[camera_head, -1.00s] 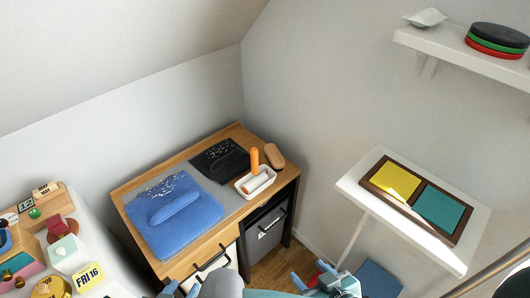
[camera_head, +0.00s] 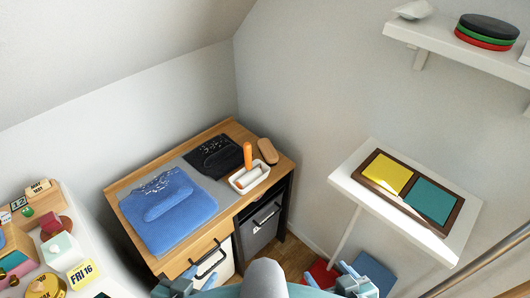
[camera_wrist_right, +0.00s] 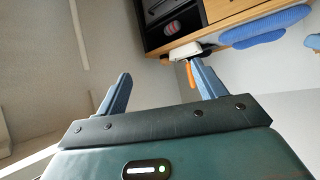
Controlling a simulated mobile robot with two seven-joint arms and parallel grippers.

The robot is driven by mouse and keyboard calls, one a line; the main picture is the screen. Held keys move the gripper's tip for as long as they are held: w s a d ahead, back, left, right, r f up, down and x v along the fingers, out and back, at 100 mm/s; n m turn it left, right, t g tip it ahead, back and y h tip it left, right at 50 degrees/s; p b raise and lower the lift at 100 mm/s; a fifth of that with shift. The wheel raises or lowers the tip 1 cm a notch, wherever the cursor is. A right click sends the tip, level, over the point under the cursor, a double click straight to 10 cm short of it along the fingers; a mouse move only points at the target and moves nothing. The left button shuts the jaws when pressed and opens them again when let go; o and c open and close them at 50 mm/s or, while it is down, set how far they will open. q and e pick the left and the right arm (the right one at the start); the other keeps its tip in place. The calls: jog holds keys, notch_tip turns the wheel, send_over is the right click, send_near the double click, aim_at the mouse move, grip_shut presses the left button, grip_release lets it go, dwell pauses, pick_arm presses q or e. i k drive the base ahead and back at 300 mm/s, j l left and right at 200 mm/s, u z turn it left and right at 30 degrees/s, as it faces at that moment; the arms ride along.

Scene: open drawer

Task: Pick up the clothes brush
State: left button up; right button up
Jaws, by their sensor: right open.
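A small tan, rounded block that looks like the clothes brush (camera_head: 267,151) lies at the back right corner of the wooden desk (camera_head: 232,129), beside a white tray (camera_head: 236,184) with an orange-handled tool (camera_head: 248,157). My left gripper (camera_head: 178,278) is low in front of the desk, its two blue fingers apart and nothing seen between them. My right gripper (camera_head: 350,275) is low, right of the desk and well away from the brush. In the right wrist view its fingers (camera_wrist_right: 160,88) are wide apart and empty. I cannot make out the brush there.
A white table (camera_head: 445,248) with a yellow-and-teal framed board (camera_head: 408,193) stands right. A wall shelf (camera_head: 445,54) is above it. A cluttered white surface (camera_head: 95,245) is at the left.

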aim_at(268, 152)
jog(key=k+l+u, duration=0.25)
jog(key=u, duration=0.2)
jog(key=k+l+u, duration=0.3)
jog(key=u, duration=0.2)
jog(key=i+l+u, duration=0.25)
jog(key=i+l, duration=0.45)
